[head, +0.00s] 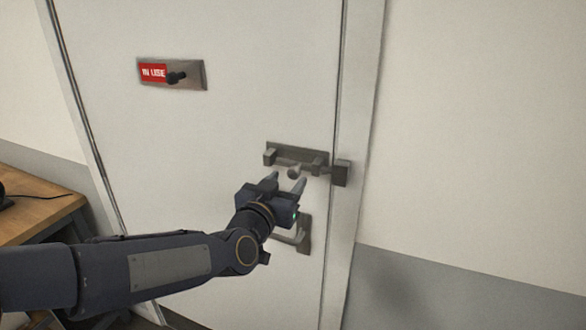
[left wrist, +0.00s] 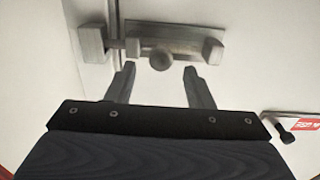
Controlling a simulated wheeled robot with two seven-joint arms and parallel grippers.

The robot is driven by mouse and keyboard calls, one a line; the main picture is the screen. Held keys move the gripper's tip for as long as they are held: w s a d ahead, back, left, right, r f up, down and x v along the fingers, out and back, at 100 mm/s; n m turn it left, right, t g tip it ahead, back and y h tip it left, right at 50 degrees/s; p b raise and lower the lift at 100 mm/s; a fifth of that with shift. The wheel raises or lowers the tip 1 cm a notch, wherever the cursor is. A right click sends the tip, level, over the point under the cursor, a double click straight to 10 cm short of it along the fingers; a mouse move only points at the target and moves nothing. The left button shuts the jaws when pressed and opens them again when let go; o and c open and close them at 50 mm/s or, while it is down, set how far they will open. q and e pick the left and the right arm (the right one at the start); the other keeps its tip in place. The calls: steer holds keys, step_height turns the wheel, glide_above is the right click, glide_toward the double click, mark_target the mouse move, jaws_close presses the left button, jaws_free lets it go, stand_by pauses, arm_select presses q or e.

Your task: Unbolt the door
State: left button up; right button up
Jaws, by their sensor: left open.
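The white door (head: 220,120) is closed in its frame. A grey metal bolt (head: 292,170) sits on its right edge, with a round knob. The bolt's bar reaches right into the keeper (head: 341,173) on the frame. My left gripper (head: 286,184) is open just in front of the bolt, fingers pointing at the knob. In the left wrist view the bolt's knob (left wrist: 161,60) lies beyond and between the two open fingertips (left wrist: 157,75), apart from them. The keeper (left wrist: 92,43) is at the left there. My right gripper is in neither view.
A door handle (head: 303,236) is below the bolt, partly hidden by my left gripper. An "IN USE" indicator plate (head: 172,74) with a dark knob is higher on the door. A wooden table (head: 38,208) stands at the left. The wall at right is clear.

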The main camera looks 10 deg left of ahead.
mark_target(292, 174)
arm_select(q)
steer(key=w, duration=0.3)
steer(key=w+d+p, duration=0.1)
steer(key=w, duration=0.1)
steer(key=shift+a, duration=0.1)
jaws_close()
